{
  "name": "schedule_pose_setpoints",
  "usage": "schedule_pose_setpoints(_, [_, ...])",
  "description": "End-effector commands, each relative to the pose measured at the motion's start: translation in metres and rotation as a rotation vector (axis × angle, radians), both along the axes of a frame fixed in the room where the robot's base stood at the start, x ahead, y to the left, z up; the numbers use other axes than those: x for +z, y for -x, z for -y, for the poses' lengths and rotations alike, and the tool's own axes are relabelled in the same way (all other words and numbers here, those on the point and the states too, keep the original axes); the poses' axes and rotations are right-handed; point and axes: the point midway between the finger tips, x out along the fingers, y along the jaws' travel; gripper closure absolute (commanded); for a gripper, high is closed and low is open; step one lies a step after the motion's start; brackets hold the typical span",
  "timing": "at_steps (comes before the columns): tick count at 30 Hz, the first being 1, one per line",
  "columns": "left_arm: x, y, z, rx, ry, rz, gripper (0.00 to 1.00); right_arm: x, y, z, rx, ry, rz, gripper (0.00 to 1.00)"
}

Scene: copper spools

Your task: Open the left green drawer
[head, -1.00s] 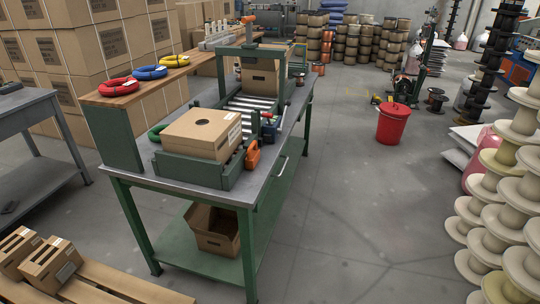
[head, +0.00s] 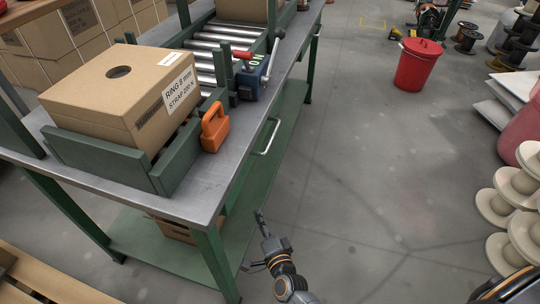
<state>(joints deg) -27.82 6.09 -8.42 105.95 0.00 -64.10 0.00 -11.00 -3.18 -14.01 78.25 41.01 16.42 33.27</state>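A silver bar handle (head: 270,136) shows below the right edge of the grey-topped workbench (head: 205,190), against green. I cannot make out a drawer outline around it, and no drawer visibly stands out from the bench. My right gripper (head: 252,240) is low in front of the bench's near right corner, nearer to me than the handle and well apart from it. Its fingers look spread, with nothing between them. My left gripper is not in view.
On the bench are a cardboard box (head: 120,88) in a green holder, an orange tool (head: 214,128) and a roller conveyor (head: 203,60). A red bin (head: 418,66) and pale spools (head: 510,205) stand to the right. Between lies open floor.

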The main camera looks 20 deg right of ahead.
Motion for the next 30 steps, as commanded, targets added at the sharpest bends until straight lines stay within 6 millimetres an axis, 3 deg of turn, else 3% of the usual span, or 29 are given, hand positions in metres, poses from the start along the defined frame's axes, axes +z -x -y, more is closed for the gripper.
schedule_pose_setpoints(3, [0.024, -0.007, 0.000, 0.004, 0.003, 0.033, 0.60, 0.046, -0.028, 0.011, -0.128, -0.278, 0.184, 0.64])
schedule_pose_setpoints(6, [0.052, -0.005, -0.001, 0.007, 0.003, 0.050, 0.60, 0.084, -0.037, 0.024, -0.201, -0.474, 0.299, 0.64])
schedule_pose_setpoints(10, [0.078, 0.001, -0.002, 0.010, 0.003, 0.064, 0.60, 0.115, -0.040, 0.037, -0.256, -0.650, 0.397, 0.64])
schedule_pose_setpoints(15, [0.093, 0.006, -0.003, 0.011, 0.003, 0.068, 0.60, 0.133, -0.043, 0.045, -0.282, -0.741, 0.444, 0.64])
schedule_pose_setpoints(19, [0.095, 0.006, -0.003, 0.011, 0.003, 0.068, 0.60, 0.138, -0.056, 0.049, -0.281, -0.743, 0.447, 0.64])
schedule_pose_setpoints(30, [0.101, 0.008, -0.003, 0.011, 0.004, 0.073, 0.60, 0.153, -0.130, 0.067, -0.280, -0.740, 0.445, 0.64])
